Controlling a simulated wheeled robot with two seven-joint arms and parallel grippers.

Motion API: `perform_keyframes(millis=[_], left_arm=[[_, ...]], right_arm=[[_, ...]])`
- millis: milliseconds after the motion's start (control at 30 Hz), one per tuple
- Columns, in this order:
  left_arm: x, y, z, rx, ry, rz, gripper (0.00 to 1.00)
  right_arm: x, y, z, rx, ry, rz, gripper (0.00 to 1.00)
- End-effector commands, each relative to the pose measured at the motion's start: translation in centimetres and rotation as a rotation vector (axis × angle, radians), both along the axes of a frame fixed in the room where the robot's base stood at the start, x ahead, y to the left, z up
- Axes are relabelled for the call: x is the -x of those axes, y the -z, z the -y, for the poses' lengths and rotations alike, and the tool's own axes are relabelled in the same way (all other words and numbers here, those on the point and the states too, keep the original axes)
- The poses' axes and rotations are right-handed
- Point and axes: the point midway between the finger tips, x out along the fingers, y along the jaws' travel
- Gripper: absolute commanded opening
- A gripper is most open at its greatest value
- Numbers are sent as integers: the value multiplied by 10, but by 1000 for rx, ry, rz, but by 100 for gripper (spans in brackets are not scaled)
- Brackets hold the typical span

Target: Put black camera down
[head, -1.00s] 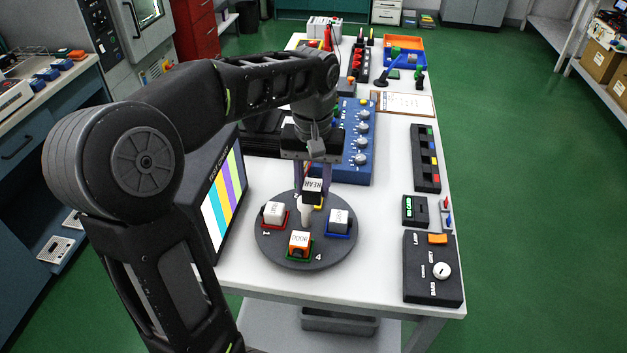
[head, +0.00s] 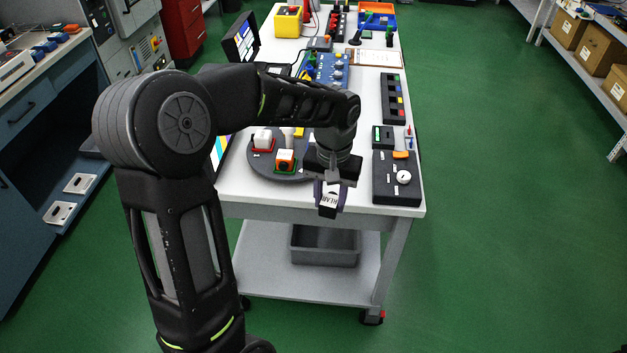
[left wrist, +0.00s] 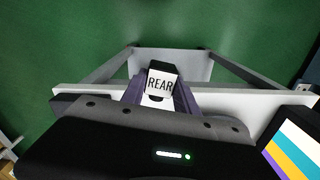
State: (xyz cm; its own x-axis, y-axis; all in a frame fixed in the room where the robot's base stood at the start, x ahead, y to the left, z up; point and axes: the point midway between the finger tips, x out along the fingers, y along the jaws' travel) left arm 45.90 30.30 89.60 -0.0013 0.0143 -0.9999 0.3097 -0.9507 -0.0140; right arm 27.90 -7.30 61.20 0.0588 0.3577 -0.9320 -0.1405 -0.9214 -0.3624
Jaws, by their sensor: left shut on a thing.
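The black camera (head: 328,207) has a white face with the word REAR. It also shows in the left wrist view (left wrist: 161,84), between the two fingers. My left gripper (head: 330,194) is shut on it and holds it in front of the table's front edge, above the lower shelf. The dark round turntable (head: 266,172) stands on the table, behind and to the left of the gripper. A white camera (head: 263,140) and an orange-and-white camera (head: 285,158) stand on it. My right gripper is not in view.
A grey bin (head: 324,247) sits on the lower shelf (head: 270,275) below the held camera. A black control box (head: 397,180) stands at the table's front right corner. A screen stands at the left, partly hidden by my arm. Green floor in front is clear.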

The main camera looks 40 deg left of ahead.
Motion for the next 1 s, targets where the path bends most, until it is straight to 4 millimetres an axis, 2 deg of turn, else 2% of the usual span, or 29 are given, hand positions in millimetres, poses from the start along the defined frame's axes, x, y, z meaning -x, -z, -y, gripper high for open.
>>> perform_keyframes(millis=[400,500,633,1000], left_arm=[[-24,124,83,9,252,-7,0],[-26,144,98,12,295,-4,0],[-28,154,105,14,315,0,0],[-28,154,105,14,315,0,0]], right_arm=[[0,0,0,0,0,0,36],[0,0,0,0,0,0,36],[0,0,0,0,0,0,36],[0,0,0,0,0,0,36]])
